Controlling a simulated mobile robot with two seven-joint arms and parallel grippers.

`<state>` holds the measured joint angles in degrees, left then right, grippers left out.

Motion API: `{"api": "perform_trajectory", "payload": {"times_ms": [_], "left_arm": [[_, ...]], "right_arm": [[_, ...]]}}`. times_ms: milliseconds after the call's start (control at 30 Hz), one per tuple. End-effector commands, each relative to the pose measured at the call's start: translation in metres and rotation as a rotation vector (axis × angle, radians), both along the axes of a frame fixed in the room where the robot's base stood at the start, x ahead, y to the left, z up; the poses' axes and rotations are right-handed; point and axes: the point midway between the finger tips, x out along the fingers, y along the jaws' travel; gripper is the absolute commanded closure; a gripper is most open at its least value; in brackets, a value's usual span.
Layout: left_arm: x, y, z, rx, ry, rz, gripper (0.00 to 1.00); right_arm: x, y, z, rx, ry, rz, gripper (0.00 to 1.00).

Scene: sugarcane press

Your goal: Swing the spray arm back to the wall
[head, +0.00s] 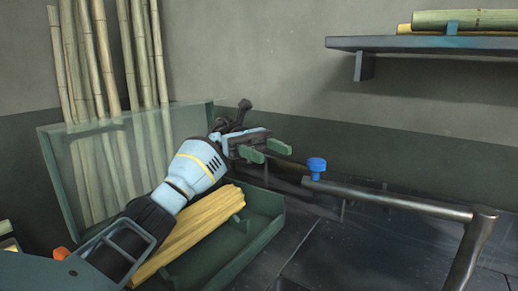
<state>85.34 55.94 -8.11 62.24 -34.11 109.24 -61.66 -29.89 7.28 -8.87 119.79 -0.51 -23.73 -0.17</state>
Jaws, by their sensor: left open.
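The spray arm (400,199) is a grey metal pipe at the lower right. It runs left from a bend near the right edge, and from the bend it drops out of the bottom of the view. A blue knob-like piece (317,167) stands up at its left end. My left gripper (266,152), with green finger pads, is open and empty. In the picture it is just left of and a little above the blue piece, apart from it. My right gripper is not in view.
A green tray (262,238) with yellow stalks (190,234) lies below my left arm. Tall canes (100,60) stand behind a translucent green panel (60,170) at left. A wall shelf (420,43) at upper right holds a green cane (465,19). The wall between is bare.

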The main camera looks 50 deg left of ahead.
Motion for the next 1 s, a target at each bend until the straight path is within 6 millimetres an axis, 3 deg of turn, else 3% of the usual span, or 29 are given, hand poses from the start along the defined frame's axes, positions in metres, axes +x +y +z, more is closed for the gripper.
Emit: {"api": "perform_trajectory", "payload": {"times_ms": [133,700,1000], "left_arm": [[0.000,0.018,0.000,-0.003,0.000,-0.001,0.47],[0.001,0.040,-0.001,-0.001,0.001,-0.002,0.47],[0.001,0.042,-0.001,-0.002,0.000,-0.001,0.47]], "right_arm": [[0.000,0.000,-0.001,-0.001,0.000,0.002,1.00],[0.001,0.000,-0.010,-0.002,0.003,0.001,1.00],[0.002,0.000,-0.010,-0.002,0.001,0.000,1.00]]}}
